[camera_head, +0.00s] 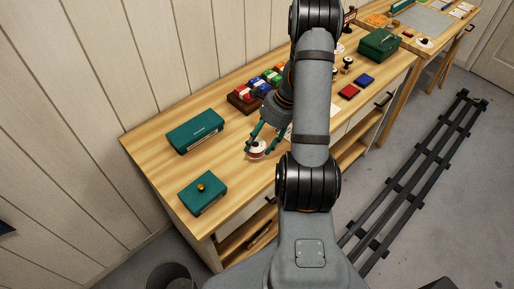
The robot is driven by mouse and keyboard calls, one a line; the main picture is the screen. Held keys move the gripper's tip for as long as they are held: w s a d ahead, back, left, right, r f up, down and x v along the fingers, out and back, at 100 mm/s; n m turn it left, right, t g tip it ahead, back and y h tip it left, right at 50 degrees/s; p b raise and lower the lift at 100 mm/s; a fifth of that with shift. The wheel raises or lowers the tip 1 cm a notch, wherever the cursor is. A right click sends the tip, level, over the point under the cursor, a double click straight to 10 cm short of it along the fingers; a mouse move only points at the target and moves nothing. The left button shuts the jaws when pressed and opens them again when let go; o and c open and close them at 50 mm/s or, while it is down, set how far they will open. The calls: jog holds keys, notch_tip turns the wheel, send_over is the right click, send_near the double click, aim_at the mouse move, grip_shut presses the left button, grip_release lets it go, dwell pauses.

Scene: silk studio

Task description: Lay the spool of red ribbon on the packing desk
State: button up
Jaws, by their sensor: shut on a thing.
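My gripper (257,139), with teal fingers, reaches down over the left-middle part of the near wooden desk (158,140). It is shut on a small round white-rimmed spool (257,151) with some red on it. The spool is at or just above the desk top; I cannot tell whether it touches. My arm hides part of the desk to the right of it. A second wooden desk (456,31) with a grey mat stands behind at the upper right. I cannot tell which desk is the packing desk.
A long teal box (195,131) and a smaller teal box (203,193) with a gold knob lie to the left. A dark rack (243,101) with coloured items stands behind my gripper. Red (349,92) and blue (365,79) pads and a green box (379,43) are farther right.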

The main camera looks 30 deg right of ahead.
aim_at(260, 144)
jog(key=shift+w+a+f, duration=0.15)
jog(key=shift+a, duration=0.05)
jog(key=shift+f, duration=2)
jog(key=shift+f, duration=0.1)
jog(key=o, duration=1.1)
jog(key=shift+o, duration=0.2)
jog(key=shift+r, duration=0.25)
jog(key=v, duration=1.1)
jog(key=shift+d+r, duration=0.3)
jog(key=shift+r, duration=0.05)
